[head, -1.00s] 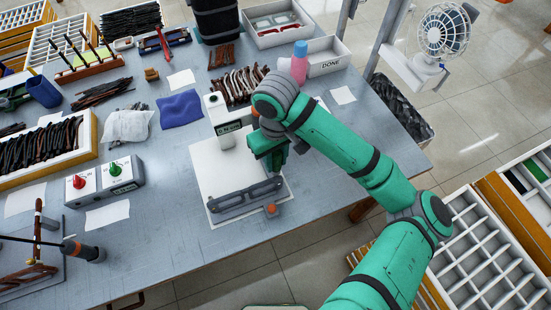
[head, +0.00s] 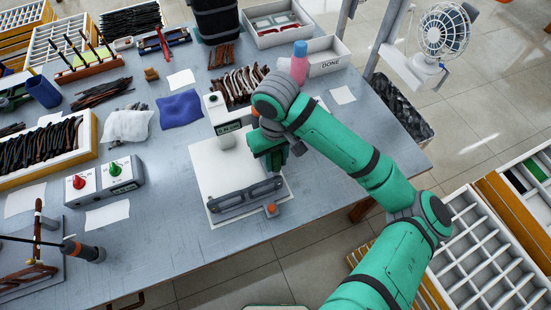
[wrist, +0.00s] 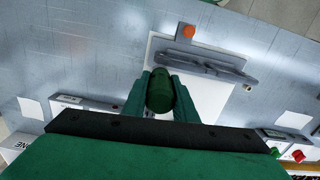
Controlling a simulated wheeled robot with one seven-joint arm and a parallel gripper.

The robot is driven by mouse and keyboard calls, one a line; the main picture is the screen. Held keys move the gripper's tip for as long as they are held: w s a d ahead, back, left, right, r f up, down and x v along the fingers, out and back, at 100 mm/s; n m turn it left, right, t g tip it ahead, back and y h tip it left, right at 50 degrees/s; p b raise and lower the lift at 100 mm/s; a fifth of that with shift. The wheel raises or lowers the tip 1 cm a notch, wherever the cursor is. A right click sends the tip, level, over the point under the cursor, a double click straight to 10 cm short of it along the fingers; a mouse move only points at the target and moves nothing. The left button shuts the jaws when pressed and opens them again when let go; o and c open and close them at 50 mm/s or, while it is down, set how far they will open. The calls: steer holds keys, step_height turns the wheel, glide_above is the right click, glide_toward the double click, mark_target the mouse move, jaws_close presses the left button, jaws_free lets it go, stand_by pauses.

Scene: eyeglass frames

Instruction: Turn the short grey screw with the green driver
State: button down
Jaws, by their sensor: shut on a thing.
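My gripper (wrist: 160,95) is shut on a dark green rounded handle, the green driver (wrist: 160,90). In the head view my gripper (head: 274,160) is over the white work plate (head: 213,170), just behind a grey bar-shaped fixture (head: 246,197). The fixture also shows in the wrist view (wrist: 205,65), apart from the handle. The driver's tip is hidden under the handle in the wrist view and behind my gripper in the head view. I cannot make out the short grey screw.
A white post device with a display (head: 221,122) stands close behind my gripper. A grey box (head: 105,182) with red and green upright pieces is at left. The table in front of the plate is clear.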

steer(key=shift+r, duration=0.1)
steer(key=shift+r, duration=2.95)
